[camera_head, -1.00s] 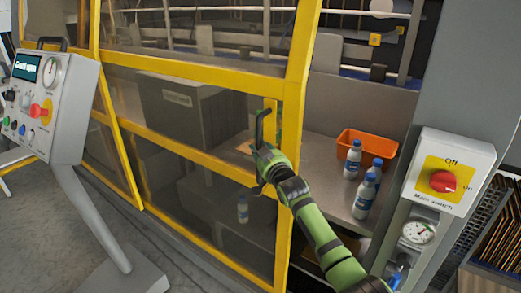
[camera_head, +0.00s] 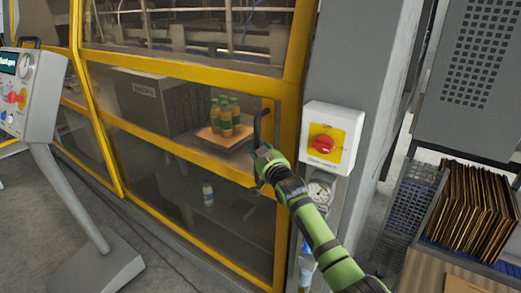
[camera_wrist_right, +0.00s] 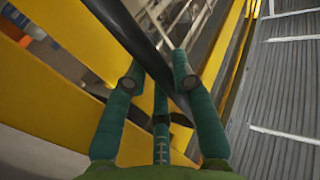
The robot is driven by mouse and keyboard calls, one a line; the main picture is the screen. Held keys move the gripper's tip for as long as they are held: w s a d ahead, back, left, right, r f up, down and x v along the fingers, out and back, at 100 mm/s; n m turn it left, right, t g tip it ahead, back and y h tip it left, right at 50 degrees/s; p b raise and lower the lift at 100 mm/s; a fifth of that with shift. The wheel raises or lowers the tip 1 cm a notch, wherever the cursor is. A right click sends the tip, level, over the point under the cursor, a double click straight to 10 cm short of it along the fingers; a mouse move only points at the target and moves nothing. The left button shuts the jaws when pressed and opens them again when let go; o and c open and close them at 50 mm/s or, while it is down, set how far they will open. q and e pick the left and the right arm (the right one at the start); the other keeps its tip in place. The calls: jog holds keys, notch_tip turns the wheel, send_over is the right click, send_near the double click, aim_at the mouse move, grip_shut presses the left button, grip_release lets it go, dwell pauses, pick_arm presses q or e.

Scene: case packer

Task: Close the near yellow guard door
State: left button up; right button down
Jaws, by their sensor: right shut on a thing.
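The near yellow guard door (camera_head: 185,152) has a yellow frame with clear panes. Its right edge now lies right beside the grey post (camera_head: 350,50); I cannot tell whether a thin gap is left. A black upright handle (camera_head: 262,122) is on the door's right side. My right gripper (camera_head: 262,160) is at the handle's lower part. In the right wrist view my green fingers (camera_wrist_right: 160,75) are on either side of the dark handle bar (camera_wrist_right: 130,35), shut on it. My left gripper is not in view.
A control panel (camera_head: 28,95) on a leaning grey stand is at left. A main switch box (camera_head: 333,137) with a red knob and a gauge (camera_head: 318,192) sit on the post. Behind the door are green-capped bottles (camera_head: 226,118). A carton rack (camera_head: 478,215) stands at right.

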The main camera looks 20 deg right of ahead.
dwell(0.3)
jog(key=c, duration=1)
grip_release()
jog(key=s+d, duration=0.1)
jog(key=s, duration=1.1)
